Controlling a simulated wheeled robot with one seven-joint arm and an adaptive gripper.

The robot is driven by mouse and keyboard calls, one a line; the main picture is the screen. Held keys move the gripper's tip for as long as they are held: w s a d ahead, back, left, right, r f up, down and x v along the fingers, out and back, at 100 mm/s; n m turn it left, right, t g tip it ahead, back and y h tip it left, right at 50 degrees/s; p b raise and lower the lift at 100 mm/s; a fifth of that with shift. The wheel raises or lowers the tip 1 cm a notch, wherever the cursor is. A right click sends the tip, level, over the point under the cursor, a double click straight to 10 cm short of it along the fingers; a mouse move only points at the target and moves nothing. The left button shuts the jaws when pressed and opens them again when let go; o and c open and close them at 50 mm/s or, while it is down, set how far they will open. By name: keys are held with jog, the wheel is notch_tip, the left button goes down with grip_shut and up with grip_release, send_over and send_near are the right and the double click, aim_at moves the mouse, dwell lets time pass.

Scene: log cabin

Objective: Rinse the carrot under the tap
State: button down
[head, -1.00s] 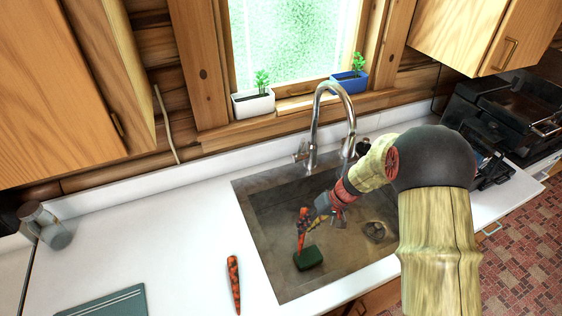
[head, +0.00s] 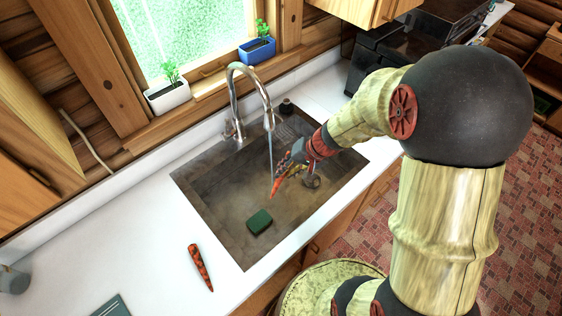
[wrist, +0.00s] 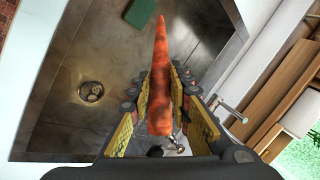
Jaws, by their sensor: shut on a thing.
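My gripper (head: 289,170) is shut on an orange carrot (head: 276,186) and holds it over the sink (head: 205,200), below the tap (head: 236,90). In the wrist view the carrot (wrist: 161,75) lies between the yellow-padded fingers (wrist: 163,105), its narrow end pointing away; dark patches show on its skin. In the head view a thin pale stream (head: 270,150) hangs from the spout and ends at about the carrot; I cannot tell whether it touches it. A second, dark-patched carrot (head: 200,268) lies on the counter left of the sink.
A green sponge (head: 259,221) lies on the sink floor; it also shows in the wrist view (wrist: 140,12). The drain (wrist: 91,91) is open. A white planter (head: 168,96) and a blue planter (head: 257,51) stand on the sill. The white counter (head: 120,225) is mostly clear.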

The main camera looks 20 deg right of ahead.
jog(key=w+d+f+p, duration=0.1)
jog(key=w+f, duration=0.1)
jog(key=w, duration=0.5)
jog(key=w+d+f+m+p, duration=0.1)
jog(key=w+f, duration=0.1)
jog(key=w, duration=0.4)
jog(key=shift+w+m+t+h, duration=0.3)
jog(key=shift+w, duration=0.05)
dwell(0.4)
jog(key=shift+d, duration=0.15)
dwell(0.6)
jog(key=shift+d, duration=0.4)
jog(key=s+b, duration=0.4)
jog(key=s, duration=0.4)
jog(key=shift+a, duration=0.2)
dwell(0.4)
